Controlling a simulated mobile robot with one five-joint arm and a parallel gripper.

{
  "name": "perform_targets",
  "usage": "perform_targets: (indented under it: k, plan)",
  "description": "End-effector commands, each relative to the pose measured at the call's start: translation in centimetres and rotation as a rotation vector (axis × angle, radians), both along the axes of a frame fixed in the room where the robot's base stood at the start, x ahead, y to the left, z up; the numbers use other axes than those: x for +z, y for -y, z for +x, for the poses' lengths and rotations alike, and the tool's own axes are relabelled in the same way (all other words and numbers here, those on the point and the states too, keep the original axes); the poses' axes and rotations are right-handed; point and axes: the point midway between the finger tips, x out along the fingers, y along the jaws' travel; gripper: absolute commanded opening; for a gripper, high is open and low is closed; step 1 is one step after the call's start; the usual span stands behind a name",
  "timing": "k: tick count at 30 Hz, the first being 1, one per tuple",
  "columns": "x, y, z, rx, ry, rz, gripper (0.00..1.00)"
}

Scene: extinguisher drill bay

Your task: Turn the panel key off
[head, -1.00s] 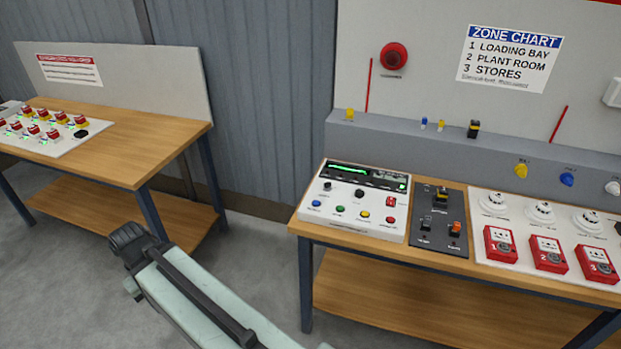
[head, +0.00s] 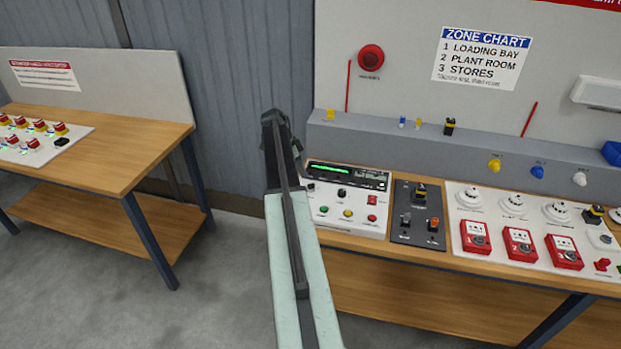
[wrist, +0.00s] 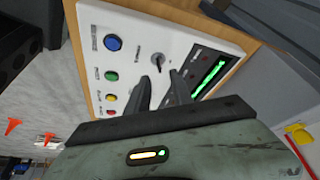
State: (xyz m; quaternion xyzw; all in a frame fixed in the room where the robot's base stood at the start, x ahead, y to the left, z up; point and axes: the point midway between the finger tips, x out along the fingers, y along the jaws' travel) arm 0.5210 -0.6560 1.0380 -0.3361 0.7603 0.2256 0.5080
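The panel key, a small dark-and-silver key switch (wrist: 157,61), stands on the white control panel (wrist: 135,30) between the blue button and the green display in the wrist view. In the head view a small dark knob (head: 311,187), which looks like the same key, shows at the panel's left, beside my arm. My gripper (wrist: 160,82) is open and empty, with a narrow gap between its two fingers. The fingertips point at the key and look just short of it; contact cannot be told. The fingers hide part of the panel, and my arm hides them in the head view.
A dark switch plate (head: 418,225) adjoins on the right. Floor is clear between the two benches.

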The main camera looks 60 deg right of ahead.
Motion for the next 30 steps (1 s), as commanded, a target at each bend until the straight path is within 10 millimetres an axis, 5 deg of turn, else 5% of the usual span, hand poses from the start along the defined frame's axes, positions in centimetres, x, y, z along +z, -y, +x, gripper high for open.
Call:
perform_targets:
  k: [8,20,29,30]
  plan:
    - [-1.2,0.4,-0.4,-0.008,0.001,-0.002,0.27]
    - [-7.3,2.1,-1.9,-0.006,0.001,-0.001,0.27]
    - [-7.2,2.3,-2.1,-0.005,0.001,-0.001,0.27]
    - [-7.2,2.3,-2.1,-0.005,0.001,-0.001,0.19]
